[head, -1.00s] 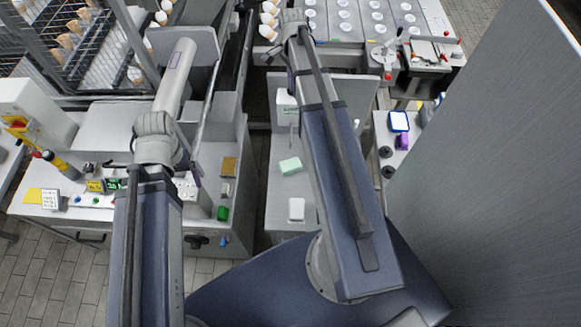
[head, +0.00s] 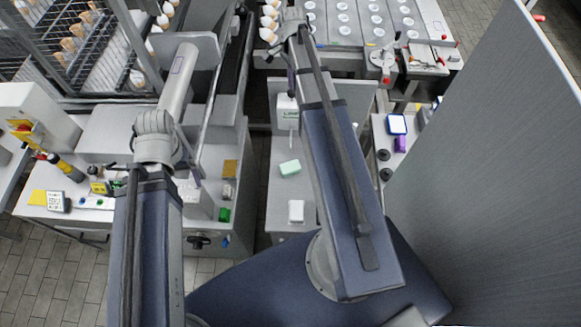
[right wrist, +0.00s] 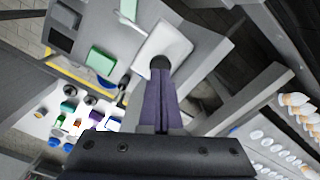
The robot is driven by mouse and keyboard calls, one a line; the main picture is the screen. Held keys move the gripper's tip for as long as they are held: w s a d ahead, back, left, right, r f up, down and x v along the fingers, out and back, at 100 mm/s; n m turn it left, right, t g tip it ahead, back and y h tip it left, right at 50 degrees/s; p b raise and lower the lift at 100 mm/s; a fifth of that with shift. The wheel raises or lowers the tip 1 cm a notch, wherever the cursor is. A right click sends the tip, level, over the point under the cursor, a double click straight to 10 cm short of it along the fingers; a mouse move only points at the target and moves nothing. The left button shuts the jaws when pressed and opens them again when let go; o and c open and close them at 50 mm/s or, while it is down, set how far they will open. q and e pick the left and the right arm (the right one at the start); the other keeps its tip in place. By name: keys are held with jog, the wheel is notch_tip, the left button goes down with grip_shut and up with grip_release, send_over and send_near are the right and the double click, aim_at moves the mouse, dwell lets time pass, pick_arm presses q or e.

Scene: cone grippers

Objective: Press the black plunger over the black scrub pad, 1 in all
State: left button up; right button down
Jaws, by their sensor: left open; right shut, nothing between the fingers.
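A black round knob (right wrist: 160,62), which looks like the black plunger, shows in the right wrist view against a white box (right wrist: 176,42). My right gripper (right wrist: 161,76) is shut and empty, its purple fingertips right at the knob; I cannot tell whether they touch. A dark, near-black pad (right wrist: 60,39) lies on the grey top at the upper left of that view, apart from the gripper. In the head view my right arm covers the knob and dark pad. My left gripper (head: 196,181) hangs open and empty by the left bench, partly hidden.
A green pad (head: 290,167) and a white block (head: 296,211) lie on the middle bench. Another black knob (right wrist: 124,84) stands near the green pad. A tall grey panel (head: 485,170) is close on the right. Brown and green blocks sit on the left bench.

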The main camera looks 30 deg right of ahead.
dwell(0.5)
notch_tip(320, 180, up, 6)
jog(key=p, duration=0.6)
dwell(0.4)
